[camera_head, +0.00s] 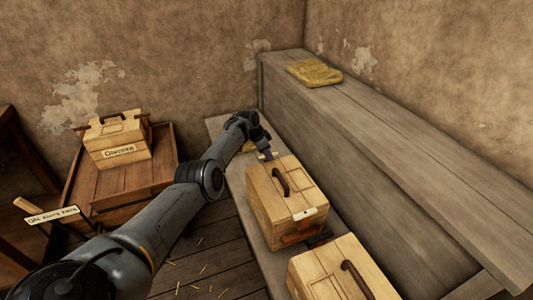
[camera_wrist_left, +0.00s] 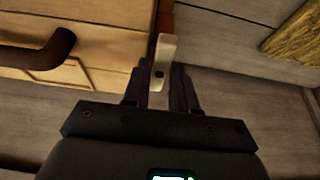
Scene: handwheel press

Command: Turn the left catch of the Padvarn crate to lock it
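A pale wooden crate (camera_head: 272,206) with a dark handle (camera_head: 281,182) stands on the low bench; I cannot read its name. A pale catch (camera_head: 308,214) shows at its near end. My left gripper (camera_head: 264,151) is at the crate's far end. In the left wrist view the far-end catch (camera_wrist_left: 162,62), a pale bar by a reddish-brown strip, stands between the fingers of my left gripper (camera_wrist_left: 160,88). They look closed on it, upright in that view. The crate top (camera_wrist_left: 105,50) is to the left. My right gripper is not in view.
Another crate (camera_head: 318,272) stands close in front on the same bench. A third, labelled crate (camera_head: 116,142) sits on a brown wooden box (camera_head: 95,185) at the left. A tall grey wooden ledge (camera_head: 390,165) runs along the right, with a yellow cloth-like item (camera_head: 314,72) on it.

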